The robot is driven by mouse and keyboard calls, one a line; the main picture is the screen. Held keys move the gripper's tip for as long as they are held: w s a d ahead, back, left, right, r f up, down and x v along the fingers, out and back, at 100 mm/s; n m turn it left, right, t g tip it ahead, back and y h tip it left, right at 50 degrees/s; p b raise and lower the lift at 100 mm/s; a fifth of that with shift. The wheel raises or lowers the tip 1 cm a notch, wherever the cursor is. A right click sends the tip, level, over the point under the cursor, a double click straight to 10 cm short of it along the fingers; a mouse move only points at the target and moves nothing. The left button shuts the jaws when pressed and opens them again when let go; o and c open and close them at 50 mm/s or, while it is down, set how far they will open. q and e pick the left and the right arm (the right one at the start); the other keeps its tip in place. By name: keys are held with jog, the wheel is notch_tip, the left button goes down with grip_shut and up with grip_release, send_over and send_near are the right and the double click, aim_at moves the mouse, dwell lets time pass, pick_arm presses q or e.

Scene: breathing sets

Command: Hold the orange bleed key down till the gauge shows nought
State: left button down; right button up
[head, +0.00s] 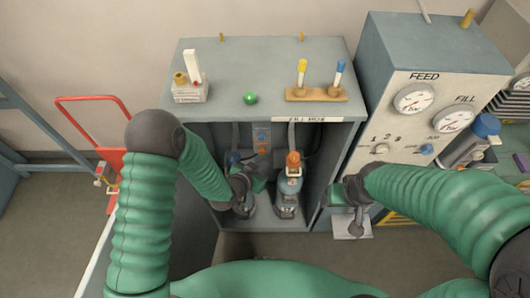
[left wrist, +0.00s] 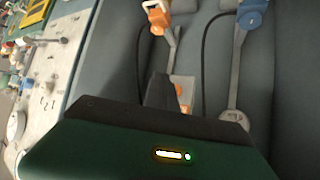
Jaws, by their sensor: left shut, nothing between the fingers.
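The fill box (head: 340,140) is an open grey cabinet with two bottles inside. The right bottle (head: 289,188) has an orange knob (head: 293,158) on top; the left one has a blue knob (head: 233,158). In the left wrist view a small orange piece (left wrist: 183,86) shows just past my left finger; I cannot tell surely whether it is the bleed key. My left gripper (head: 243,188) is shut and empty inside the box, in front of the left bottle. My right gripper (head: 357,220) is outside, before the panel; its jaws are unclear. The FEED gauge (head: 415,98) and FILL gauge (head: 455,118) needles are too small to read.
On the box top are a green ball (head: 250,98), a wooden rack (head: 316,95) with yellow and blue capped pieces, and a small block stand (head: 190,92). A red trolley frame (head: 80,100) stands left. The box's side walls bound my left arm.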

aim_at(262, 152)
pick_arm(q)
jog(key=shift+w+a, duration=0.2)
jog(key=shift+w, duration=0.6)
pick_arm(e)
jog(key=shift+a+f, duration=0.2)
jog(key=shift+a, duration=0.15)
dwell(0.5)
pick_arm(q)
jog(key=shift+a, duration=0.35)
pick_arm(e)
jog(key=shift+a+r, duration=0.1)
jog(key=shift+a, duration=0.3)
pick_arm(q)
jog(key=shift+w+d, duration=0.4)
pick_arm(e)
jog(key=shift+d+f, duration=0.2)
jog(key=shift+d, duration=0.05)
pick_arm(q)
jog(key=shift+a, duration=0.15)
pick_arm(e)
jog(key=shift+a, duration=0.15)
